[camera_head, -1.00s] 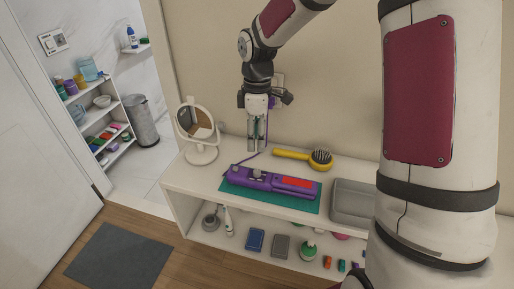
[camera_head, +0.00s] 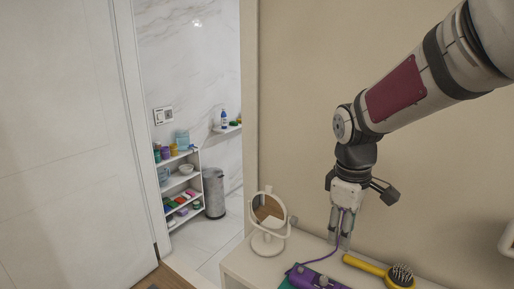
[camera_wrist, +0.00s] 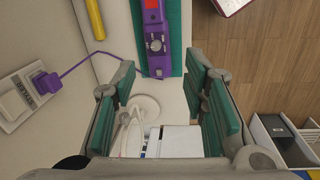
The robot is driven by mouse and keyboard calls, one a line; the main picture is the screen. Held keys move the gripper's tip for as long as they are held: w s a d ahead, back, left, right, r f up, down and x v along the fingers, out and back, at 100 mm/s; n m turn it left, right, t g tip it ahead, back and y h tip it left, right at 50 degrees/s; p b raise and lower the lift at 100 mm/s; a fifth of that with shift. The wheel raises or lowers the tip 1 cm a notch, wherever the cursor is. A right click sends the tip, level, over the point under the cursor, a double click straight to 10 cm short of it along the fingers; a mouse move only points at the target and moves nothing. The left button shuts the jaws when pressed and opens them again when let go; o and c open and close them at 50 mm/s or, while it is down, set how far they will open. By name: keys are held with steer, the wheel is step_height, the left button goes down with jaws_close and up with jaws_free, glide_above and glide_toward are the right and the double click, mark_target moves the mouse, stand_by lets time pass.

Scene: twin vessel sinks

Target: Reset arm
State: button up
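My gripper (camera_head: 339,243) hangs downward over the white shelf top, to the right of the round mirror. In the wrist view its two green-padded fingers (camera_wrist: 164,82) are spread apart with nothing between them. My arm comes in from the upper right of the head view. A purple device (camera_head: 314,279) lies below the gripper, partly cut off by the frame; it also shows in the wrist view (camera_wrist: 153,58) on a green mat (camera_wrist: 174,30). Its purple cord runs to a purple plug (camera_wrist: 46,83) at a wall socket plate (camera_wrist: 17,103).
A white mirror (camera_head: 268,243) stands left of the gripper. A yellow-handled hairbrush (camera_head: 372,268) lies to its right. An open doorway beyond shows a shelf unit (camera_head: 180,186) and a grey bin (camera_head: 214,193). A white door (camera_head: 65,150) stands at left.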

steer(key=s+r+m+t, duration=0.2)
steer(key=s+r+m, duration=0.2)
steer(key=s, duration=0.5)
steer(key=s+r+m+t, duration=0.2)
steer(key=s+r+m, duration=0.3)
steer(key=s, duration=0.5)
steer(key=shift+a+m+t+y, duration=0.2)
steer(key=shift+m+t+y, duration=0.2)
